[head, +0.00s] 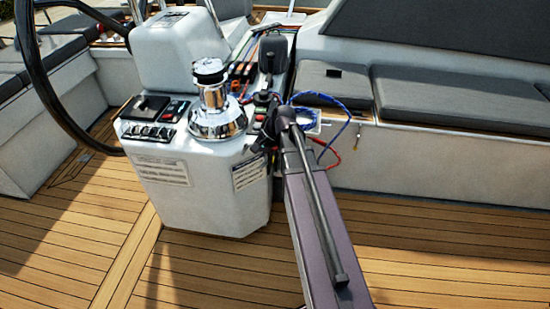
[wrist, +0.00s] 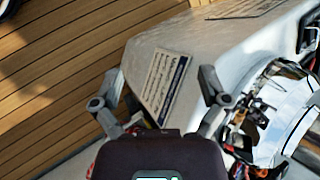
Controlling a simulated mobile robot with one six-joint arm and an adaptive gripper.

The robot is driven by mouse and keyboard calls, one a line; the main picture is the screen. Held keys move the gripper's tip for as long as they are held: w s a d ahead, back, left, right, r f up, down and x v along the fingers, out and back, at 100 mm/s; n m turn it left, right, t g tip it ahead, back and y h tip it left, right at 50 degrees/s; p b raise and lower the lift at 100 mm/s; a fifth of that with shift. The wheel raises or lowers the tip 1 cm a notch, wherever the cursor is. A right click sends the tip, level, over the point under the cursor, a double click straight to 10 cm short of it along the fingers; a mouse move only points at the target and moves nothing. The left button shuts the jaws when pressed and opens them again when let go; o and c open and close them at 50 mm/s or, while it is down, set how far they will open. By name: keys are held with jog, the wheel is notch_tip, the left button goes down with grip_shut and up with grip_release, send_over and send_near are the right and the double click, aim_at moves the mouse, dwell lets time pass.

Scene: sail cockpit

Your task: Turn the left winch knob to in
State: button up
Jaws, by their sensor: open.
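A chrome winch (head: 215,105) stands on top of the white pedestal (head: 215,190). A small control panel (head: 174,111) with a red mark lies on the pedestal top left of the winch. Another small panel with red and green marks (head: 261,108) lies right of it. I cannot tell which part is the left winch knob. My gripper (head: 262,137) is at the pedestal's right side, partly merged with dark parts behind it. In the wrist view, my gripper (wrist: 160,92) is open and empty, with a printed label (wrist: 163,82) on the pedestal beyond the fingers. Shiny chrome (wrist: 290,110) shows at the right.
A dark steering wheel (head: 40,80) stands at the left. A row of rocker switches (head: 150,132) is on the pedestal's front edge. Coloured ropes (head: 325,99) lie right of my gripper. Grey cushioned seats (head: 450,97) are at the right. The teak deck (head: 90,230) is clear in front.

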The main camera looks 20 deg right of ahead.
jog(key=w+d+f+m+t+y+b, duration=0.45)
jog(key=w+d+f+m+b, duration=0.35)
jog(key=d+b, duration=0.55)
jog(key=d+f+m+t+y+b, duration=0.2)
jog(key=d+f+m+b, duration=0.1)
jog(key=d+b, duration=0.4)
jog(key=d+f+m+t+y+b, duration=0.1)
jog(key=d+f+m+t+b, duration=0.1)
jog(key=d+b, duration=0.5)
jog(key=shift+d+f+m+y, duration=0.35)
jog(key=shift+d+f+m, duration=0.25)
jog(key=shift+m, duration=0.3)
jog(key=shift+w+a, duration=0.1)
jog(key=x, duration=1.3)
jog(key=shift+w+a, duration=0.25)
